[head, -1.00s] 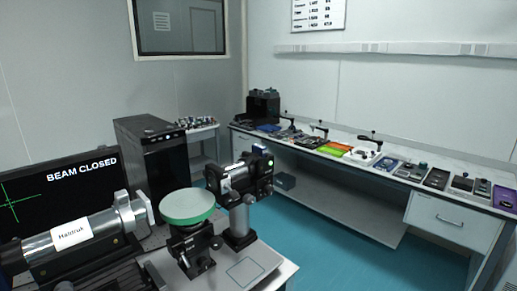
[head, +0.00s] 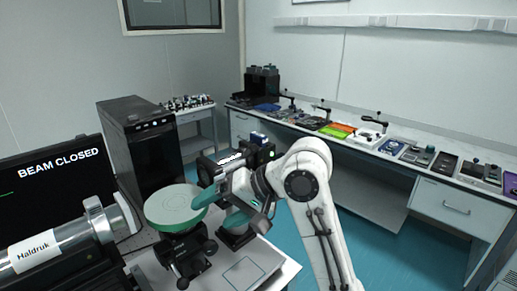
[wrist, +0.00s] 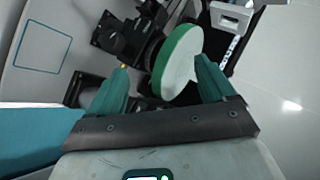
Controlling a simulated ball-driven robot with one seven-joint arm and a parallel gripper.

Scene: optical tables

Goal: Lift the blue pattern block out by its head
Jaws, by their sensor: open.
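A small blue block (head: 257,138), likely the pattern block, shows at the top of the black optical unit (head: 267,155) on the near table. Its lower part is hidden in the unit, and I cannot make out a separate head. I cannot pick the block out in the wrist view. My gripper (head: 221,207) is open, its teal fingers lower than the block and nearer the camera, beside the green-rimmed round plate (head: 178,206). In the wrist view my gripper (wrist: 162,67) has the round plate (wrist: 178,62) showing beyond and between its fingertips; nothing appears gripped.
The labelled Haldruk tube (head: 55,247) and a monitor reading BEAM CLOSED (head: 50,180) stand at the left. A black tower (head: 140,140) is behind. A long bench (head: 400,135) with several trays and instruments runs along the right wall. Blue floor is open between.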

